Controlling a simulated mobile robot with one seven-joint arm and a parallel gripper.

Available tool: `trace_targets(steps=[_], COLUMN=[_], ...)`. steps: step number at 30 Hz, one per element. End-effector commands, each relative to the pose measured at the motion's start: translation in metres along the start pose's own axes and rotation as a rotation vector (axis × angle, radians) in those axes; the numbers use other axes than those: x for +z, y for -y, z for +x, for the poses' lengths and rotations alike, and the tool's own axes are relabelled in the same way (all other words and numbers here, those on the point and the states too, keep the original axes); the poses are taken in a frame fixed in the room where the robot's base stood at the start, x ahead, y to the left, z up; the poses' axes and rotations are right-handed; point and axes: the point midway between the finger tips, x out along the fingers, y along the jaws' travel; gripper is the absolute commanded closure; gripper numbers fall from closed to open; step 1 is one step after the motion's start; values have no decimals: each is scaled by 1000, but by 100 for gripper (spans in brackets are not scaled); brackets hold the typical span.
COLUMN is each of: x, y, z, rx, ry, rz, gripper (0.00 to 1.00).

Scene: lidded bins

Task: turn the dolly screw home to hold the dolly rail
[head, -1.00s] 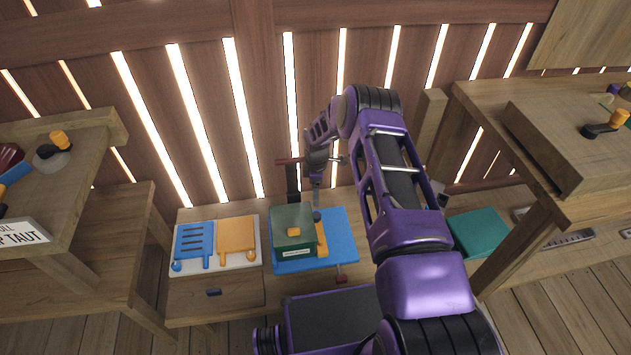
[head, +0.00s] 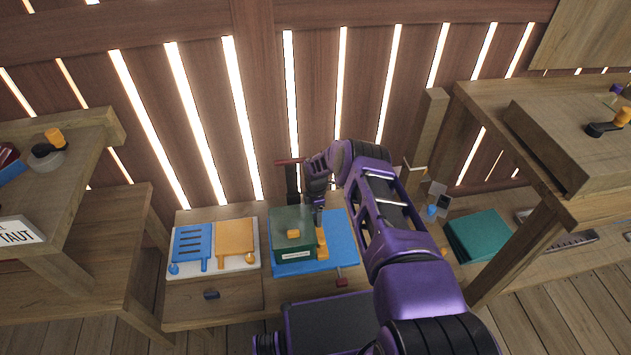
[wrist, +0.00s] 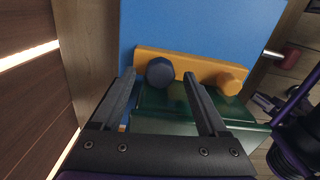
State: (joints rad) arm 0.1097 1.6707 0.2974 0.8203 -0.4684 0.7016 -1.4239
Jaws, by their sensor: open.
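The dolly rail, as I take it, is an orange bar (wrist: 200,66) lying along the edge of a green box (wrist: 165,108); in the head view the bar (head: 322,250) is partly behind my gripper. The dolly screw looks to be the dark blue faceted knob (wrist: 160,72) near the bar's left end in the wrist view. My gripper (wrist: 159,77) is open, one finger on each side of the knob, with gaps showing on both sides. I cannot tell how far the fingertips are above it. In the head view my gripper (head: 318,207) points down over the bar.
The green box and bar sit on a blue plate (head: 346,228) with a red-ended rod (head: 341,282) at its front. A white board with blue (head: 192,243) and orange (head: 236,238) pieces lies left. A teal block (head: 478,236) lies right. A dark post with a red bar (head: 288,161) stands behind.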

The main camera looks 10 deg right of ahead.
Motion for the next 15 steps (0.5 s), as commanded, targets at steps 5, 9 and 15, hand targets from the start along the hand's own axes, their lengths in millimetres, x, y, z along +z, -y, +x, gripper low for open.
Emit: trace_targets(steps=[5,9,15], x=[1,1,1], y=[-1,-1,-1], z=[-42,-70,-110], rx=[3,2,3], ry=[1,0,0], rz=[3,4,5], gripper=[24,24,24])
